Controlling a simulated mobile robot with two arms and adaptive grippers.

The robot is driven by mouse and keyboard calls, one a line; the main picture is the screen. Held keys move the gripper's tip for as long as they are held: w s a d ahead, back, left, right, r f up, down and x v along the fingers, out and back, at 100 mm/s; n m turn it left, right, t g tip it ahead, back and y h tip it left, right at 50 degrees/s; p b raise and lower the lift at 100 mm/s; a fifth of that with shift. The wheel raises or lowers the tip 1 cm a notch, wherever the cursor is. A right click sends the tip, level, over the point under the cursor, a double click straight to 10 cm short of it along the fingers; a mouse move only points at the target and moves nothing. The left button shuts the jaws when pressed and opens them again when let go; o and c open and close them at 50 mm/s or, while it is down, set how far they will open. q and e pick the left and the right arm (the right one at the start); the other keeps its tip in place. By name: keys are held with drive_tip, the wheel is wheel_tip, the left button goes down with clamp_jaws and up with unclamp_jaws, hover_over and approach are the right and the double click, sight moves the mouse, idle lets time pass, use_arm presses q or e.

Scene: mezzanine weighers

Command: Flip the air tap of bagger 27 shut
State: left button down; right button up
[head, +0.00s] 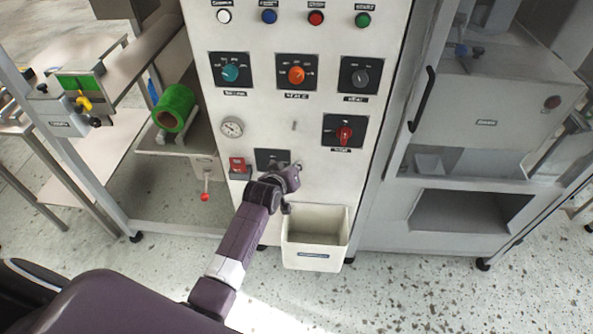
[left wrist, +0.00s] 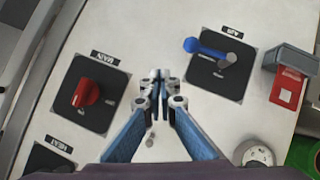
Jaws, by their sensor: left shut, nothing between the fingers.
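The air tap has a blue-ended lever (left wrist: 205,49) on a black plate (left wrist: 218,85) marked AIR in the left wrist view. The lever points from its grey pivot toward the left of that picture, tilted slightly. In the head view the tap's black plate (head: 268,155) is partly covered by my left gripper (head: 292,176), and the lever cannot be made out. My left gripper also shows in the left wrist view (left wrist: 156,78). Its fingers are together and empty, in front of the panel between the tap and the red main switch (left wrist: 85,92), apart from the lever. My right gripper is out of view.
The white panel carries several rotary knobs, a gauge (head: 232,128), the red main switch (head: 344,132) and a red-and-grey box (head: 238,167). A cream bin (head: 314,259) sits below. A grey machine (head: 488,125) stands right, a green roll (head: 175,108) left.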

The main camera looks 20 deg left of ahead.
use_arm(q)
drive_tip(key=s, duration=0.1)
drive_tip(key=s+d+r, duration=0.1)
drive_tip(key=s+r, duration=0.1)
drive_tip(key=shift+s+d+r, duration=0.25)
idle(0.4)
